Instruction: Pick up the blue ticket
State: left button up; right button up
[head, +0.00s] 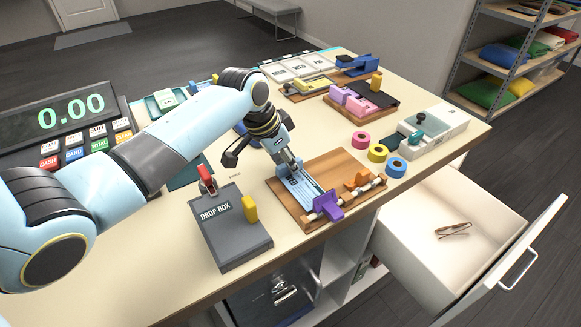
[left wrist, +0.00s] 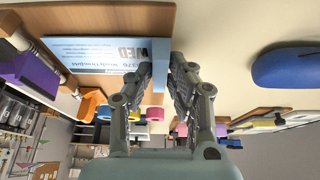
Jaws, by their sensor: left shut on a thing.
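The blue ticket (head: 304,190) is a pale blue and white printed slip lying on a wooden board (head: 345,167) near the counter's front edge. In the left wrist view the ticket (left wrist: 95,56) shows large dark "MED" lettering. My left gripper (head: 292,167) reaches down at the ticket's far end. Its fingers (left wrist: 162,68) are shut on the ticket's blue end strip in the left wrist view. The ticket still appears to lie flat on or very close to the board. My right gripper is in neither view.
A grey drop box (head: 225,238) with red and yellow parts stands left of the board. A purple clamp (head: 326,206) and an orange piece (head: 357,180) sit at the board's front. Tape rolls (head: 378,153) lie to the right. An open drawer (head: 420,256) juts out below.

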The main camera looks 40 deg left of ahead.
pick_arm(q)
notch_tip(320, 180, up, 15)
jog(key=p, duration=0.5)
jog(key=shift+f, duration=0.2)
jog(key=shift+f, duration=0.15)
dwell(0.3)
